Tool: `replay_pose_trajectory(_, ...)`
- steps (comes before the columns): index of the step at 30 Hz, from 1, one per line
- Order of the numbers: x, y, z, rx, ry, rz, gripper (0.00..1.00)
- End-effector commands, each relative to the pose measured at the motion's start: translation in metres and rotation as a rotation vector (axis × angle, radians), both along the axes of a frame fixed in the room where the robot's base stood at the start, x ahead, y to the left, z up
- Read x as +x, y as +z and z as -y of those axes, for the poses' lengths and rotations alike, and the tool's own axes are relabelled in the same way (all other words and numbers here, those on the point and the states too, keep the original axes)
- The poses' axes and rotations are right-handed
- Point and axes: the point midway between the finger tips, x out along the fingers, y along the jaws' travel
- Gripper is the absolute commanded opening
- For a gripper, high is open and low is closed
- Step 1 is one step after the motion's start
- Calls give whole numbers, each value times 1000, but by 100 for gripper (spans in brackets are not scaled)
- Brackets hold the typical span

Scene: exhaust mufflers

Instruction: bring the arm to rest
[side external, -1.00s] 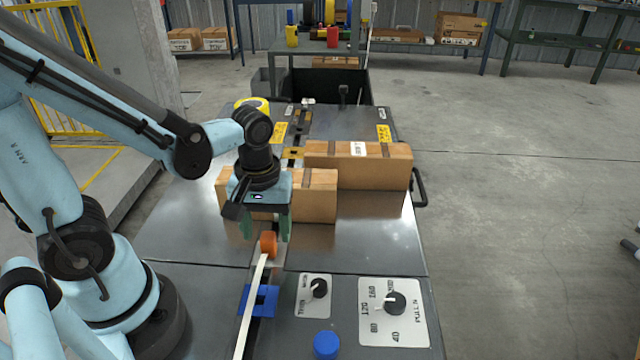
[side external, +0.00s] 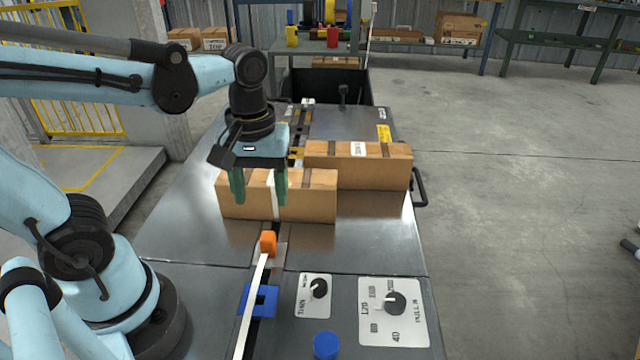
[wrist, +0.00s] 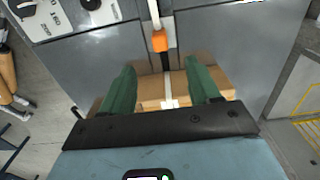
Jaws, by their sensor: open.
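My gripper (side external: 258,190) is open and empty, with its green fingers spread apart. In the side view it is raised in front of the nearer cardboard box (side external: 312,196), its fingers overlapping the box's left part. In the wrist view the fingers (wrist: 156,92) frame part of a box (wrist: 152,92) with a pale strap on it. An orange tip (side external: 268,243) at the end of a white strap (side external: 252,300) lies on the steel table, below and apart from the fingers. The tip also shows in the wrist view (wrist: 160,41).
A second, longer box (side external: 358,168) stands behind the first on the steel table (side external: 370,240). The front panel has a blue bracket (side external: 258,300), a blue button (side external: 326,345) and two dials (side external: 318,289) (side external: 396,303). The table right of the nearer box is clear.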

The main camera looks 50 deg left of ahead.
Motion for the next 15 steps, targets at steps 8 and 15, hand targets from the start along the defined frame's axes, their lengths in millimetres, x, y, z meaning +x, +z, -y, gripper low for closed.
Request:
replay_pose_trajectory(8,0,0,0,0,-8,7,61)
replay_pose_trajectory(15,13,-1,-4,28,-293,236,61)
